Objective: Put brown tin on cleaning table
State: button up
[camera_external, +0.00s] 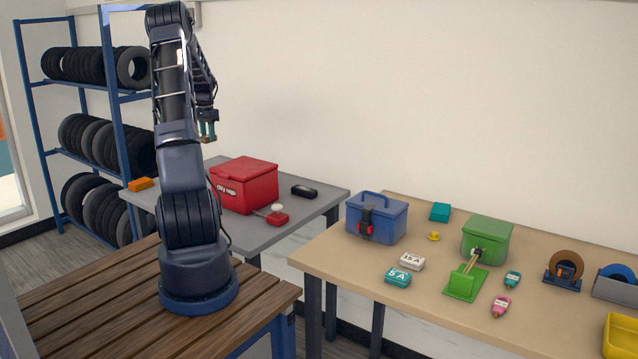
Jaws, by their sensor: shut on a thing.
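My gripper (207,135) hangs at the end of my raised arm, above the back left part of the grey table. It is shut on a small brownish thing, which seems to be the brown tin; the arm links hide most of it. The grey table (238,235) bears a red lidded box. The tan table (420,318) stands to its right and bears several items. I cannot tell from the picture which one is the cleaning table. No other brown tin shows on either table.
On the grey table are a red box (246,188), a black case (304,191) and an orange block (141,184). The tan table holds a blue box (384,221), a green box (486,243) and several small items. A tyre rack (85,88) stands at the back left.

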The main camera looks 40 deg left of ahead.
jog(key=shift+s+a+f, duration=0.15)
jog(key=shift+s+a, duration=0.55)
jog(key=shift+a, duration=0.1)
notch_tip(320, 180, down, 20)
jog(key=shift+r, duration=0.15)
jog(key=o, duration=1)
